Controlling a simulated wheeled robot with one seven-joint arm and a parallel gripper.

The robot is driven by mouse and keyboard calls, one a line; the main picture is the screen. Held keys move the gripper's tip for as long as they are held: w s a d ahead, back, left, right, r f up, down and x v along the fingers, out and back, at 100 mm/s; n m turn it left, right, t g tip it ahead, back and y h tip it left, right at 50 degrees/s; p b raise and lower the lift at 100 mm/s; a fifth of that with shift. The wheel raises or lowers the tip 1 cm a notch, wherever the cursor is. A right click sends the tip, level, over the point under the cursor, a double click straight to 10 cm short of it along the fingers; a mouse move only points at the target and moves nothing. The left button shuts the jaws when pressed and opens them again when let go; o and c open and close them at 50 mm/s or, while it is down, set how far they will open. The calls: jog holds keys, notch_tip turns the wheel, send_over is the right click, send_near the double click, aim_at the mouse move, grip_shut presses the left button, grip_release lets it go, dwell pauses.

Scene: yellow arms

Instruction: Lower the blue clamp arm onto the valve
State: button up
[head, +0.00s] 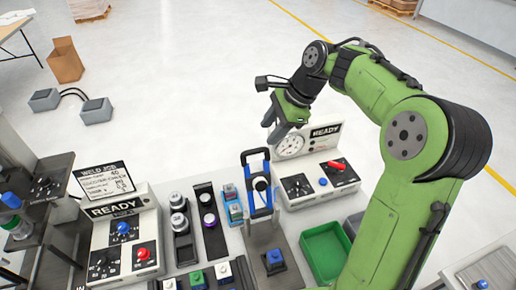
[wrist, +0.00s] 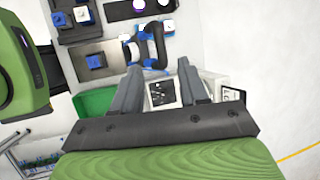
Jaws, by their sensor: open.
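The blue clamp arm (head: 249,172) stands raised, a blue frame with a black handle bar across its top, at the far end of a grey metal plate (head: 262,236). A round white and dark part (head: 260,184), which looks like the valve, shows within the frame; its exact seating is hard to tell. In the wrist view the clamp arm (wrist: 158,48) lies just beyond my fingertips. My gripper (head: 284,124) is open and empty, above and behind the clamp, apart from it. Its two grey fingers (wrist: 158,72) are spread in the wrist view.
A READY panel with a gauge (head: 290,145) and red lever stands right of the clamp. A green bin (head: 325,252) is at front right. A blue block (head: 275,258) sits on the plate. Trays with round parts (head: 208,220) and another READY panel (head: 125,235) are left.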

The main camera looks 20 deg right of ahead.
aim_at(256, 150)
jog(key=b+x, duration=0.1)
jog(key=x, duration=0.7)
jog(key=shift+d, duration=0.1)
grip_shut()
